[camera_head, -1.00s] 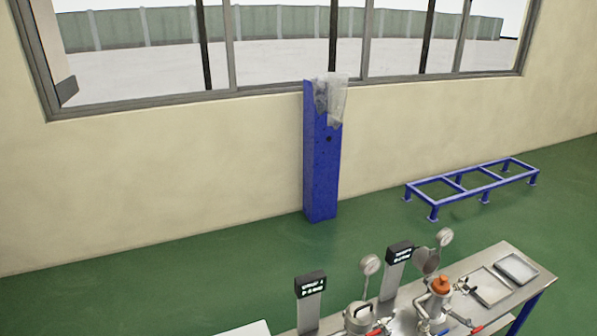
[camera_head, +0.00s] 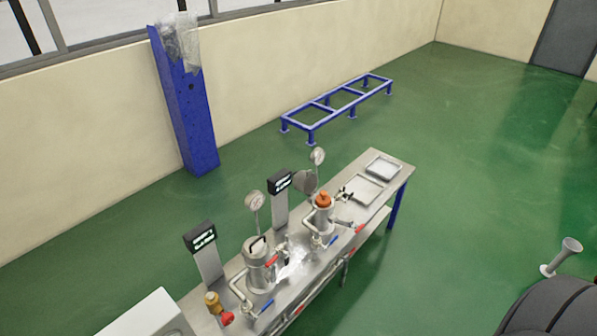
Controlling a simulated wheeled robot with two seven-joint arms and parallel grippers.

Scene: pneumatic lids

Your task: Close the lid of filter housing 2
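Two metal filter housings stand on a long steel bench (camera_head: 318,282). The right housing (camera_head: 324,222) has an orange piece (camera_head: 323,199) at its top, and a grey round lid (camera_head: 305,181) stands tilted up behind it, apparently open. The left housing (camera_head: 260,275) has a lid with a handle (camera_head: 258,247) on top and looks closed. Small display posts stand behind the left (camera_head: 199,237) and right (camera_head: 279,182) housings; their text is too small to read, so I cannot tell which housing is number 2. Neither gripper is in view.
Two shallow trays (camera_head: 385,168) lie at the bench's far right end. Pressure gauges, pipes and red and blue valve handles surround the housings. A blue frame (camera_head: 338,106) and blue column (camera_head: 186,105) stand near the wall.

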